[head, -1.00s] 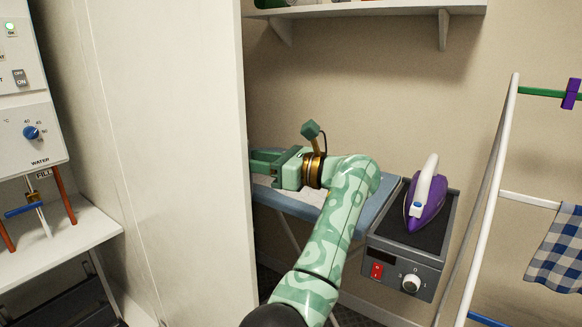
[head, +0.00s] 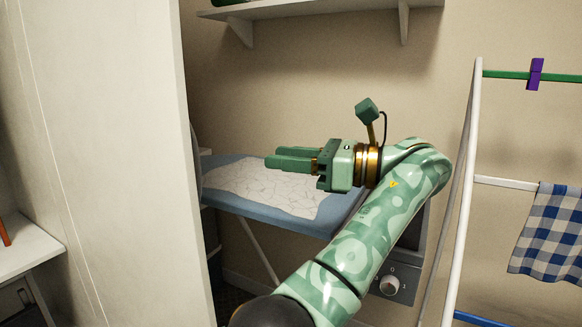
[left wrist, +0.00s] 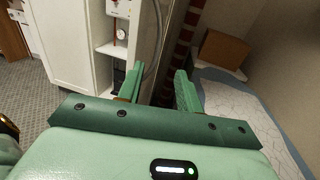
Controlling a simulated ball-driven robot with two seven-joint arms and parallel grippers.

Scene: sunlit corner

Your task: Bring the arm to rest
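My left arm, pale green with a swirl pattern, rises from the bottom of the head view. Its gripper (head: 268,158) points left, in front of the ironing board (head: 285,222). In the left wrist view the two green fingers (left wrist: 160,85) stand apart with nothing between them, so the gripper is open and empty. A white crack-patterned cloth (head: 255,185) lies on the blue board; the cloth also shows at the right of the wrist view (left wrist: 240,108). My right gripper is in neither view.
A white partition (head: 110,150) stands left of the gripper. A white drying rack (head: 462,190) with a checked cloth (head: 550,235) stands at the right. A grey control box (head: 400,288) is partly behind my arm. A wall shelf (head: 320,12) is above.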

